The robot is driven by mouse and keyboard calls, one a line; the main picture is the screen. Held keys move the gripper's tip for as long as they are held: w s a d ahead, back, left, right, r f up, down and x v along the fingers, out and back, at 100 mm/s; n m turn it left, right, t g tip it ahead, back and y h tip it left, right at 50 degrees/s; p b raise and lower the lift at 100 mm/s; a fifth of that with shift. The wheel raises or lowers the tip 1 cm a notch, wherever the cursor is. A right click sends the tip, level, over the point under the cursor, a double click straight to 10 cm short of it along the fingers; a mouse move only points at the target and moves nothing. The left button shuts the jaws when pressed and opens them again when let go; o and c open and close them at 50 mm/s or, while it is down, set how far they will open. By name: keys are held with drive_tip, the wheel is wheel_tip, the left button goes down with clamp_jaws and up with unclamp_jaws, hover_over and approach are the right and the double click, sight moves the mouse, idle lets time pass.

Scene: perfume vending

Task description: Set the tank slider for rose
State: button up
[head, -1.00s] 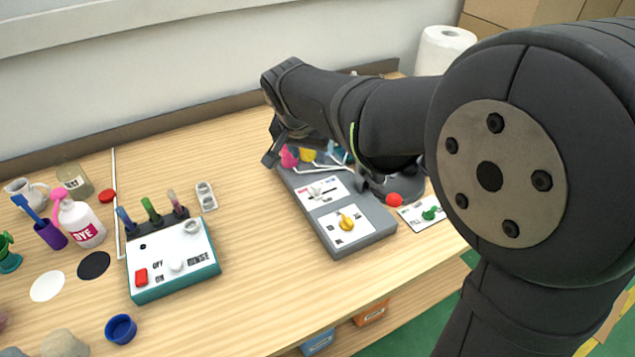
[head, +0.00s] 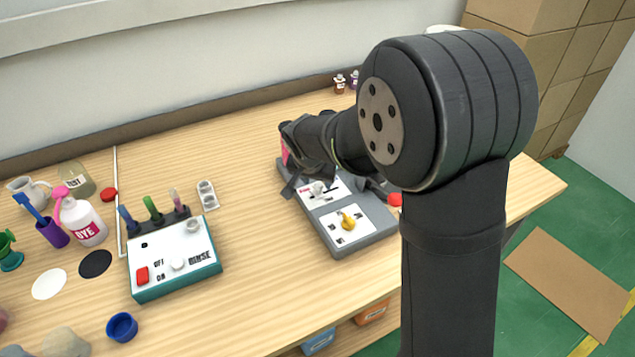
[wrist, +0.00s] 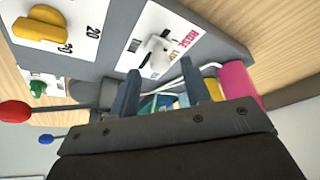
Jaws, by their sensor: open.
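The grey machine (head: 375,236) stands on the table in the head view. Its white tank slider handle (head: 318,188) sits on a white label plate. In the wrist view the slider handle (wrist: 157,50) lies just beyond the fingertips, with a pink ROSE label (wrist: 187,36) beside it. My gripper (wrist: 160,68) is open and empty, its two fingers apart and pointing toward the slider plate. I cannot tell whether a finger touches the handle. In the head view my arm hides the back of the machine and part of the gripper.
A yellow dial (head: 348,221) is on the machine's near part. A red-balled lever (wrist: 15,112) stands at its side, and pink and yellow tanks (wrist: 238,82) are behind the fingers.

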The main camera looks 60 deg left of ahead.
drive_tip(key=shift+x, duration=0.95)
clamp_jaws()
drive_tip(key=shift+s, duration=1)
unclamp_jaws()
drive_tip(key=shift+r, duration=0.1)
